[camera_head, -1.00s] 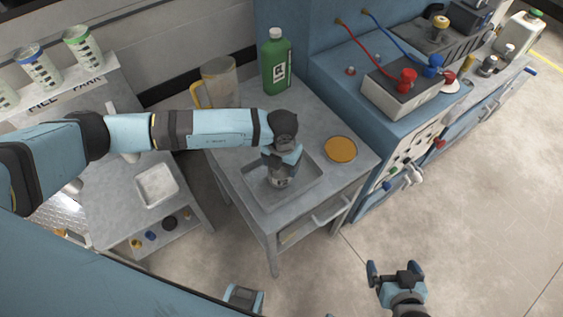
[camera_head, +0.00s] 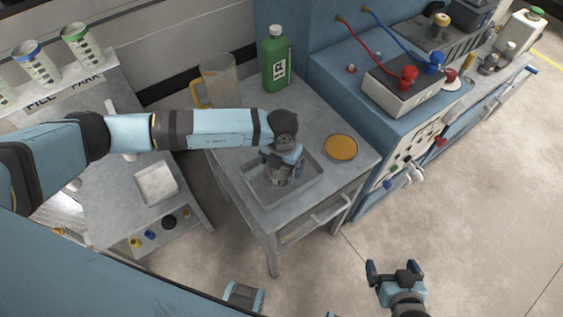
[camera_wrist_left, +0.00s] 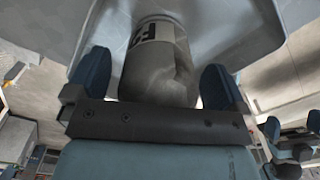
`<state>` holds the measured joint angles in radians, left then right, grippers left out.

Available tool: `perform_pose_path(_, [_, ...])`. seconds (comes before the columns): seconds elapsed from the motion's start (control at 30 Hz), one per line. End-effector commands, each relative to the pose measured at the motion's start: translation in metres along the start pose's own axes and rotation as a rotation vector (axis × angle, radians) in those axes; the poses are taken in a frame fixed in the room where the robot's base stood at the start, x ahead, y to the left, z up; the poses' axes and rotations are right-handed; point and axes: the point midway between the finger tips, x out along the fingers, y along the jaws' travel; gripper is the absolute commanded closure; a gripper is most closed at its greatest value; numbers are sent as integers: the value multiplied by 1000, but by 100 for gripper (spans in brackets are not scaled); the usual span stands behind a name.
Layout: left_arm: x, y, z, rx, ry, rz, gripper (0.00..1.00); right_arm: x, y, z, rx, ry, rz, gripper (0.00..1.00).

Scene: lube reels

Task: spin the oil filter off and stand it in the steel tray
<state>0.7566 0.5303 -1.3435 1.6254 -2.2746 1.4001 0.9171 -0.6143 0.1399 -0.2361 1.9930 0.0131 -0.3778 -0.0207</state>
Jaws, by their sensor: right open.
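The steel tray (camera_head: 316,181) lies on the grey metal cart. The oil filter (camera_head: 279,178), a grey cylinder with a pale label, is inside it, mostly hidden under my left gripper (camera_head: 283,168). The filter (camera_wrist_left: 159,75) appears upright between the left fingers in the left wrist view, with the tray (camera_wrist_left: 235,25) beyond. Narrow gaps show beside the filter, so the left gripper (camera_wrist_left: 160,90) looks open around it. Its contact with the tray floor is hard to see. My right gripper (camera_head: 396,268) is open and empty, low over the floor at the right.
On the cart stand a green bottle (camera_head: 276,62), a clear jug (camera_head: 219,82) and a round amber dish (camera_head: 341,147), right of the tray. A blue bench with a charger box (camera_head: 402,88) is at the right. A shelf table (camera_head: 110,190) is at the left.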

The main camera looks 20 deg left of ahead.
Motion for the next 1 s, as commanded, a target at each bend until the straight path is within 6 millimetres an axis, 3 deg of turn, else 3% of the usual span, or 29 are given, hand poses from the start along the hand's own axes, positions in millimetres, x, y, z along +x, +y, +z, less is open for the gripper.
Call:
perform_pose_path(0.23, [-1,0,0,0,1,0,0,0,0,0,0,1,0,0])
perform_pose_path(0.37, [-12,0,1,0,-2,0,0,1,0,1,0,1,1,0])
perform_pose_path(0.8, [-106,0,1,1,-4,-1,0,7,1,10,0,2,2,0])
perform_pose_path(1.0, [-131,0,0,1,-2,1,0,8,1,12,0,2,2,0])
